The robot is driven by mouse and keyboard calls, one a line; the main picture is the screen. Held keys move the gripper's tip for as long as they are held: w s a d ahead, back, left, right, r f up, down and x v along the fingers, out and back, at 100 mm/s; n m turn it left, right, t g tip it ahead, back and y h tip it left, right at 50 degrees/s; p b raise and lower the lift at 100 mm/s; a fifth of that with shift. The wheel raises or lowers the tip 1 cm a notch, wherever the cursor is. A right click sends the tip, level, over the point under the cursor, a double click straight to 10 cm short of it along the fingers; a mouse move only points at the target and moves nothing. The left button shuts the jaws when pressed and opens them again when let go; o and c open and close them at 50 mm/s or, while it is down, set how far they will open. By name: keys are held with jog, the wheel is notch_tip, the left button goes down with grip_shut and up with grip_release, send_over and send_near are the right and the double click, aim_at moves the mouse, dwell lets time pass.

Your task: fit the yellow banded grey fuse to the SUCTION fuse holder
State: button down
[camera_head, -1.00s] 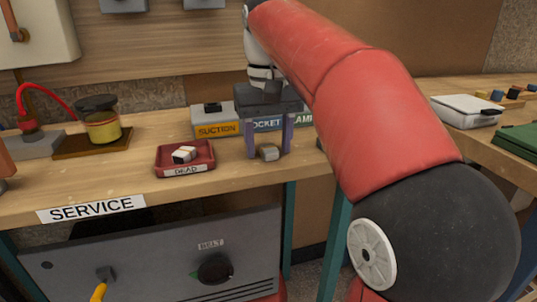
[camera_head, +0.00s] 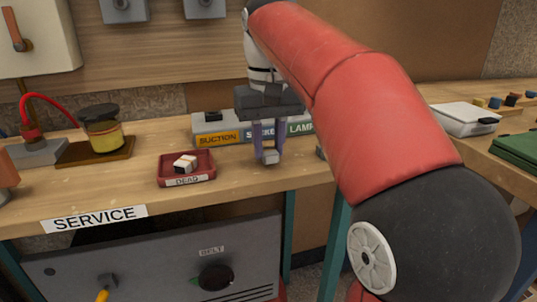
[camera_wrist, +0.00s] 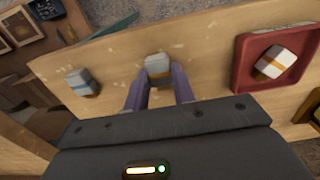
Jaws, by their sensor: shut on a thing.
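My gripper (camera_head: 269,150) points down over the bench and is shut on a small grey fuse (camera_head: 270,157). In the wrist view, the purple fingers (camera_wrist: 158,87) pinch this grey fuse (camera_wrist: 158,66), which has a yellow band. I cannot tell whether it still touches the bench. The grey holder block with the yellow SUCTION label (camera_head: 218,138) stands behind and left of my gripper. A dark part shows on its top.
A red DEAD tray (camera_head: 187,180) holds a pale banded fuse (camera_head: 185,164), left of my gripper. A blue-banded grey fuse (camera_wrist: 82,83) lies on the bench on the other side. A jar (camera_head: 102,128) stands at the left. The bench front is clear.

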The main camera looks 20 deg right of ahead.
aim_at(269, 150)
jog(key=shift+r, duration=2.8)
